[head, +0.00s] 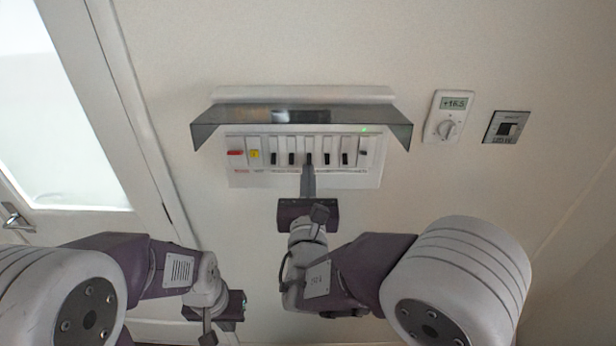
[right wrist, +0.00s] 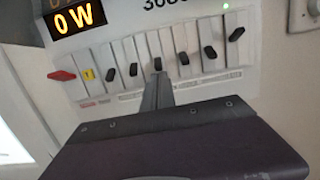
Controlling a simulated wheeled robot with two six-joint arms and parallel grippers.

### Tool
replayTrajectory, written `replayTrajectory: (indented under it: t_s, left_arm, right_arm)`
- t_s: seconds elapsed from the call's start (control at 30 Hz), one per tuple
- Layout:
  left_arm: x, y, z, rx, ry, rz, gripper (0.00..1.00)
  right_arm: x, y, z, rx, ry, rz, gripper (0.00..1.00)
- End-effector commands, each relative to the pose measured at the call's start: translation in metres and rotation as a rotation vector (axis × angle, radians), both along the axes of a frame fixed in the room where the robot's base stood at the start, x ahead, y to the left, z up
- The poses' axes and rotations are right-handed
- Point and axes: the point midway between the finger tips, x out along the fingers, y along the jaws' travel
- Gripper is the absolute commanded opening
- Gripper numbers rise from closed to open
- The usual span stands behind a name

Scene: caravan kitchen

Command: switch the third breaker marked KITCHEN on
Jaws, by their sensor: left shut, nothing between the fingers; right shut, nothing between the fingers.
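The breaker panel (head: 375,178) is a white box on the wall with a row of switches under a tinted, raised cover (head: 225,116). It has a red switch (right wrist: 63,75), a yellow button (right wrist: 88,74) and several dark toggles. The third dark toggle (right wrist: 157,63) sits level with its neighbours; the labels are too small to read. My right gripper (head: 308,170) is shut and empty, its fingertips just below that toggle; I cannot tell whether they touch. In the right wrist view, the fingers (right wrist: 158,83) point up at it. My left gripper (head: 232,308) is shut and empty, low and away from the panel.
A thermostat (head: 448,116) reading +16.5 and a dark wall switch (head: 506,127) are right of the panel. A lit display (right wrist: 80,20) reads 0 W above the switches. The far right toggle (right wrist: 237,34) sits higher. A door (head: 70,120) is at left.

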Motion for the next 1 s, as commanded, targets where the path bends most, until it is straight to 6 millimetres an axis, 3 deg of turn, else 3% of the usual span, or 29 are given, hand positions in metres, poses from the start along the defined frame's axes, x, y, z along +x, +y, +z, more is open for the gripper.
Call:
replayTrajectory:
  t_s: [0.77, 1.0]
  left_arm:
    - [0.000, 0.000, 0.043, 0.000, 0.000, 0.000, 0.00]
    - [0.000, 0.000, 0.057, 0.000, 0.000, 0.000, 0.00]
  right_arm:
    - [-0.001, 0.000, 0.010, 0.001, 0.259, -0.001, 0.00]
    - [-0.001, 0.000, 0.012, -0.001, 0.259, 0.000, 0.00]
